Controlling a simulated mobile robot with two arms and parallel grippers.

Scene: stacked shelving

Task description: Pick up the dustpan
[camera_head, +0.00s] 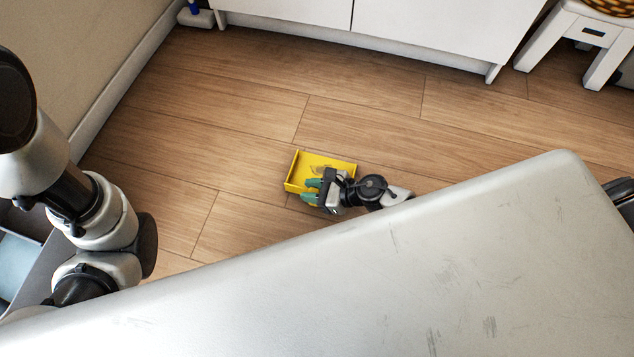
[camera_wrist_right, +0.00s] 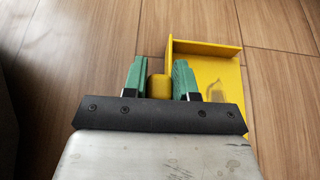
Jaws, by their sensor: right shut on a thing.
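The yellow dustpan (camera_head: 322,160) is low at the wooden floor in the middle of the head view, its open tray facing up. It also shows at the right of the right wrist view (camera_wrist_right: 216,85), with its raised edge at the top. My right gripper (camera_head: 309,190) is at the dustpan's near side. In the wrist view its green fingers (camera_wrist_right: 159,80) are shut on the yellow handle (camera_wrist_right: 159,87). I cannot tell whether the dustpan touches the floor. My left gripper is out of view; only my left arm shows at the left.
A white cabinet (camera_head: 420,30) stands at the back. A white stool (camera_head: 590,35) is at the upper right. A blue and white item (camera_head: 196,14) is by the wall at the upper left. The wooden floor (camera_head: 215,110) around the dustpan is clear.

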